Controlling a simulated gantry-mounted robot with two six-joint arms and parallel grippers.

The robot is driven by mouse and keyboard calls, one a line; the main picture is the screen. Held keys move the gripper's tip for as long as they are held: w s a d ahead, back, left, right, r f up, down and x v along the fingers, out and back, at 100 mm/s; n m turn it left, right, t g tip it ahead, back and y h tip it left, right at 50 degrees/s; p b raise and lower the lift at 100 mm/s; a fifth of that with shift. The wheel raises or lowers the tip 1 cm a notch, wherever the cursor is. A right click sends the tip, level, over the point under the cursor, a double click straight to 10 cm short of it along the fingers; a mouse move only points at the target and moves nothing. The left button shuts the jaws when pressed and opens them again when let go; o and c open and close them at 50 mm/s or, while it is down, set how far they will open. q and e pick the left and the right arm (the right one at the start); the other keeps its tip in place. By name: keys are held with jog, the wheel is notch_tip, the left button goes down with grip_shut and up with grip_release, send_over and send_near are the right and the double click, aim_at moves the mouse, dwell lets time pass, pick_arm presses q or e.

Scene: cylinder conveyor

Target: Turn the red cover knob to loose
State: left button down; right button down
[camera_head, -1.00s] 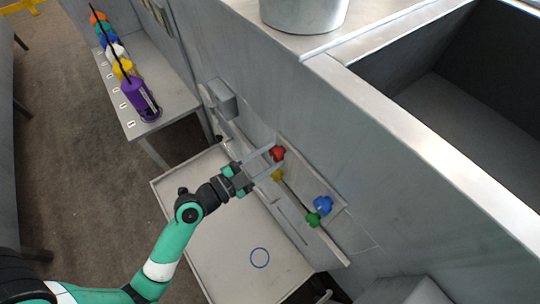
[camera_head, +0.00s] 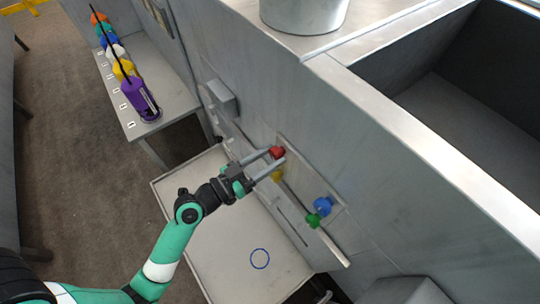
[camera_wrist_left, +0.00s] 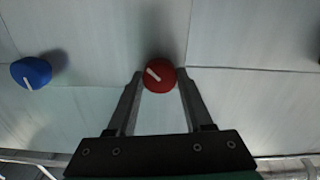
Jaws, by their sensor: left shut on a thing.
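The red cover knob (camera_head: 277,152) sits on the grey upright panel, near the panel's upper left in the head view. My left gripper (camera_head: 276,158) reaches it from the left, with its two fingers on either side of the knob, shut on it. In the left wrist view the red knob (camera_wrist_left: 159,75) lies between the fingertips (camera_wrist_left: 160,78), and its white mark points to the upper left. My right gripper is in neither view.
A yellow knob (camera_head: 277,175) is just below the red one. A blue knob (camera_head: 322,205) and a green knob (camera_head: 313,220) are at the panel's right end. A grey tray (camera_head: 215,255) with a blue ring is below. Coloured cylinders (camera_head: 140,98) stand on a side bench.

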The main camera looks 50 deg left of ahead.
pick_arm(q)
jog(key=n+p, duration=0.1)
jog(key=n, duration=0.5)
jog(key=shift+r, duration=0.1)
jog(key=n+p, duration=0.2)
jog(key=n, duration=0.4)
jog(key=shift+n, duration=0.4)
jog(key=n+p, duration=0.2)
jog(key=n, duration=0.4)
jog(key=n+p, duration=0.2)
jog(key=n, duration=0.4)
jog(key=shift+n, duration=0.3)
jog(key=shift+c, duration=1.5)
grip_release()
jog(key=shift+f, duration=0.2)
